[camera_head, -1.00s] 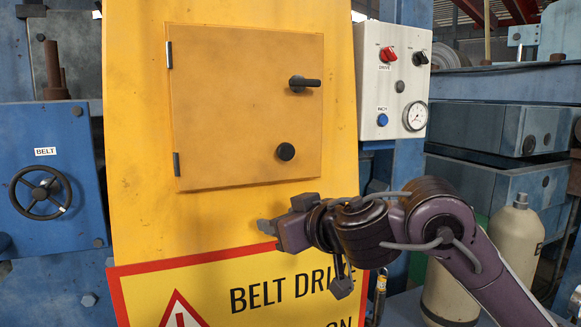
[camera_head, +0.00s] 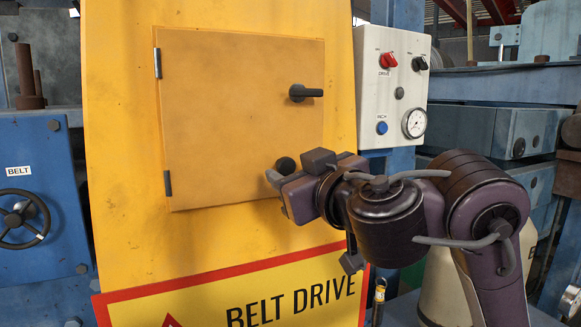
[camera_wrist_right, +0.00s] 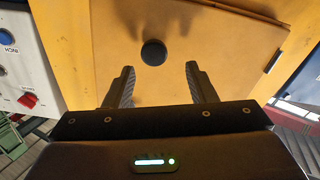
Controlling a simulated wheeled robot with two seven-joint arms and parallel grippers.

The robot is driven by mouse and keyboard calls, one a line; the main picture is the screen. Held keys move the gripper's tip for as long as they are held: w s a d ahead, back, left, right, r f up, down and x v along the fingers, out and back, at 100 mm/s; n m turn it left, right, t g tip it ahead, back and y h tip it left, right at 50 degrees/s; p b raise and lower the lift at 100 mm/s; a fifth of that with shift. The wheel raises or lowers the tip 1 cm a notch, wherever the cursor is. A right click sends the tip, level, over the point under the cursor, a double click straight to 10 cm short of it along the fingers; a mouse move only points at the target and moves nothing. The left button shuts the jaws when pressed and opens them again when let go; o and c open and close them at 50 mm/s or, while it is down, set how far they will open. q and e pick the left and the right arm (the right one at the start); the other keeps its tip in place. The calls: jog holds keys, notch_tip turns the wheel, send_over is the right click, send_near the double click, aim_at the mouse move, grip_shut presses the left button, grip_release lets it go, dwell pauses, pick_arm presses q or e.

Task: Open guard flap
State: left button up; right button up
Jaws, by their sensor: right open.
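The guard flap (camera_head: 230,120) is a yellow square panel, shut flat in a yellow guard, with hinges on its left edge. My left gripper is not in view.
A white control box (camera_head: 395,90) with a red switch, blue button and gauge stands right of the guard. A belt handwheel (camera_head: 22,222) is on a blue housing at the left. A belt drive warning sign (camera_head: 240,290) is below the flap.

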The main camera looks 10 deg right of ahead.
aim_at(288, 166)
jog(key=shift+w+d+f, duration=0.15)
jog(key=shift+w+f, duration=0.1)
jog(key=shift+w, duration=0.1)
jog(key=shift+d+x, duration=0.25)
jog(key=shift+x, duration=1)
jog(key=shift+c, duration=0.3)
jog(key=shift+a, duration=0.1)
grip_shut()
